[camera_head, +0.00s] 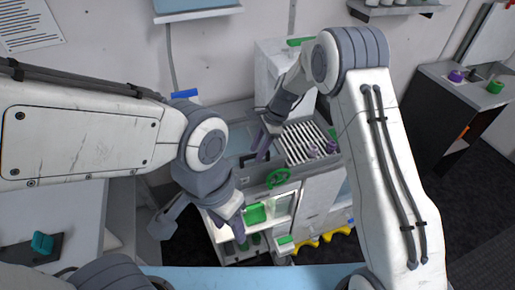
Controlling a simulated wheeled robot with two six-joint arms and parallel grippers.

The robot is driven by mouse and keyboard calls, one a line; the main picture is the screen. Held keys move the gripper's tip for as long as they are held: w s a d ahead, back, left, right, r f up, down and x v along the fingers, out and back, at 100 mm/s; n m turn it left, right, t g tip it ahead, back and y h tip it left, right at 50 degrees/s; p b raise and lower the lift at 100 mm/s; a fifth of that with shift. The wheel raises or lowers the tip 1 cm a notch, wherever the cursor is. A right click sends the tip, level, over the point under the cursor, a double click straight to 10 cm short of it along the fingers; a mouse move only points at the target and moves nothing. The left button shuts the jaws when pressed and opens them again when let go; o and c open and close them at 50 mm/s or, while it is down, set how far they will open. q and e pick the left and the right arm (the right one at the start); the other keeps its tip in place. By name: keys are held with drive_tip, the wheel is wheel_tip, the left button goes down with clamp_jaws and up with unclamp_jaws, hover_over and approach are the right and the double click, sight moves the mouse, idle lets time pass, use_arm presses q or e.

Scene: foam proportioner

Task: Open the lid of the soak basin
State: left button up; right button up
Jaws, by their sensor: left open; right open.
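I cannot tell for sure which part is the soak basin or its lid. A grey and white unit stands in the middle, with a white slatted rack (296,143) on top and a green handwheel (279,177) at its front. My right gripper (263,147) is open and empty above the unit's top, just left of the rack. My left gripper (238,228) is open and lower, in front of the unit near a green tray-like part (256,213). My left arm hides part of the unit's left side.
A dark cabinet (455,115) with purple and green knobs stands at the right. A grey counter (55,225) with a teal piece (42,243) is at the left. Yellow parts (322,238) sit low at the unit's right. Dark floor is clear at the right.

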clamp_jaws()
idle(1.3)
